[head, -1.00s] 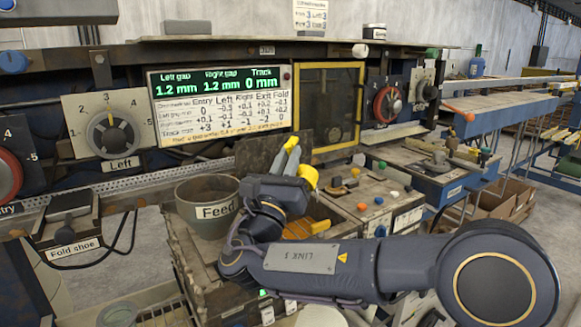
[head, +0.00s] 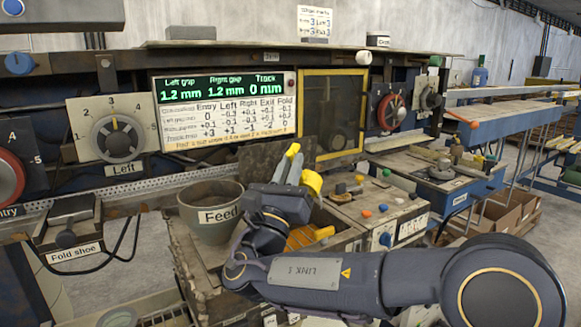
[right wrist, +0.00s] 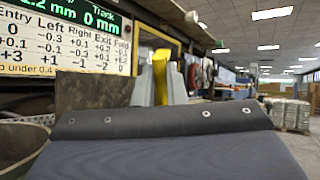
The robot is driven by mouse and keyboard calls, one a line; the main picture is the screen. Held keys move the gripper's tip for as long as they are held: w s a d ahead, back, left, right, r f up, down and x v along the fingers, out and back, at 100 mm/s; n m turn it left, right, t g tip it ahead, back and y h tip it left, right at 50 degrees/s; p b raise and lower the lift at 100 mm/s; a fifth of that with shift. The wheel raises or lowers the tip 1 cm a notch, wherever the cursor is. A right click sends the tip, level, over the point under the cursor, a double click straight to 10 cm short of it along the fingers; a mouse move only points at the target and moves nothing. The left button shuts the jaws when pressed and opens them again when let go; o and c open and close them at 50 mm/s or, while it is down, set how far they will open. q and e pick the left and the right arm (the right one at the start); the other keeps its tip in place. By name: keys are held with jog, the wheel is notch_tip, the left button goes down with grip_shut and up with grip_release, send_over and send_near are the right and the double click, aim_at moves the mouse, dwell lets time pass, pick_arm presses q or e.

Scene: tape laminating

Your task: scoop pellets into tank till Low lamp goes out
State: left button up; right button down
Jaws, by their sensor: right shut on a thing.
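A grey pot labelled Feed (head: 212,214) stands left of my right gripper; its inside looks brown, and single pellets cannot be told. My right gripper (head: 294,166) points up and away, right of the pot and above the bench. It is shut on a yellow piece (head: 312,182), which also shows as a yellow strip in the right wrist view (right wrist: 160,78). The piece's full shape is hidden by the fingers. An orange-yellow ribbed thing (head: 305,238) lies in an open box below the gripper. I cannot identify the tank or a Low lamp. My left gripper is out of view.
A control box with coloured buttons (head: 402,227) stands right of the gripper. Behind are a display panel (head: 228,112), a yellow-framed window (head: 333,112) and a dark brown plate (head: 262,160). A Fold shoe block (head: 70,222) is at left.

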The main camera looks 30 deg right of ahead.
dwell(0.3)
jog(key=shift+r+p, duration=0.45)
jog(key=shift+r, duration=0.2)
jog(key=shift+f+b, duration=0.6)
jog(key=shift+f, duration=0.05)
